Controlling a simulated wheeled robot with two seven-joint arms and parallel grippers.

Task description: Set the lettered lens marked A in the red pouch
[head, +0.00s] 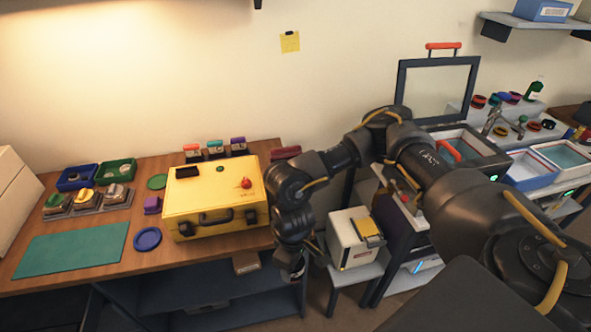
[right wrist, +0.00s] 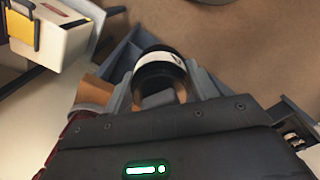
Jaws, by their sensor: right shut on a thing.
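My right gripper (head: 293,266) hangs low in the gap between the wooden desk and the white box. In the right wrist view it (right wrist: 162,82) is shut on a black round lens (right wrist: 158,72) with a white band. A dark mark shows on the band, but I cannot read its letter. In the head view the held lens is small and mostly hidden by the gripper. A dark red item (head: 286,153) lies behind the yellow case, partly hidden by my arm; it may be the red pouch, but I cannot tell. My left gripper is out of view.
The yellow case (head: 215,213) stands at the desk's right end. A white box (head: 346,252) with a yellow top sits on a low stand to the right. A cardboard piece (head: 246,263) lies below the desk edge. The green mat (head: 68,247) is bare.

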